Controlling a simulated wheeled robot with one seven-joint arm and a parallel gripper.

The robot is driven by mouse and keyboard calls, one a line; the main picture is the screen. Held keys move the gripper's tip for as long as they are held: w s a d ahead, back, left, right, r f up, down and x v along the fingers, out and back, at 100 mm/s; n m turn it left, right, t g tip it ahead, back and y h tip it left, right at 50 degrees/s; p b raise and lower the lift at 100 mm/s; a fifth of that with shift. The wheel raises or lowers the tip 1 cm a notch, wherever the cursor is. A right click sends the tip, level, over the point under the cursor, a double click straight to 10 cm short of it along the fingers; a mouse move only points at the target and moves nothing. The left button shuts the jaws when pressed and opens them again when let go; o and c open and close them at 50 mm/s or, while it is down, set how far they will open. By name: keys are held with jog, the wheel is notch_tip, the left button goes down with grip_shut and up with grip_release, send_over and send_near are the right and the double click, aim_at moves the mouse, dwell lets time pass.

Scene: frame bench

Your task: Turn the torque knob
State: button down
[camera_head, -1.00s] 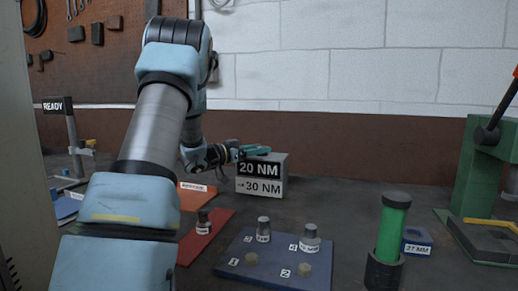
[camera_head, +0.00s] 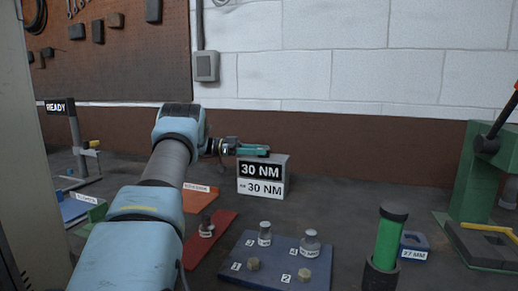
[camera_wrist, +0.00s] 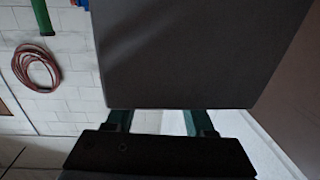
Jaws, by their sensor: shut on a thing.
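The torque box (camera_head: 262,189) is a grey block on the bench, with a black display reading 30 NM above a pale label that also reads 30 NM. My gripper (camera_head: 253,149) reaches from the left to the box's top edge, its teal fingers level with the top. In the wrist view my gripper (camera_wrist: 155,122) has its two fingers apart, running behind a large dark grey face that fills the middle. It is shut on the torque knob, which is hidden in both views.
A blue numbered board (camera_head: 275,262) with small bottles and pegs lies in front of the box. A red mat (camera_head: 212,238) lies left of it. A green cylinder (camera_head: 389,236) stands in front right, and a green press (camera_head: 478,170) stands farther right.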

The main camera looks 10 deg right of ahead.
jog(key=shift+d+m+g+y+p, duration=0.1)
jog(key=shift+m+g+y+p, duration=0.45)
jog(key=shift+m+g, duration=0.55)
jog(key=shift+c, duration=1.3)
grip_release()
jog(key=shift+w, duration=0.1)
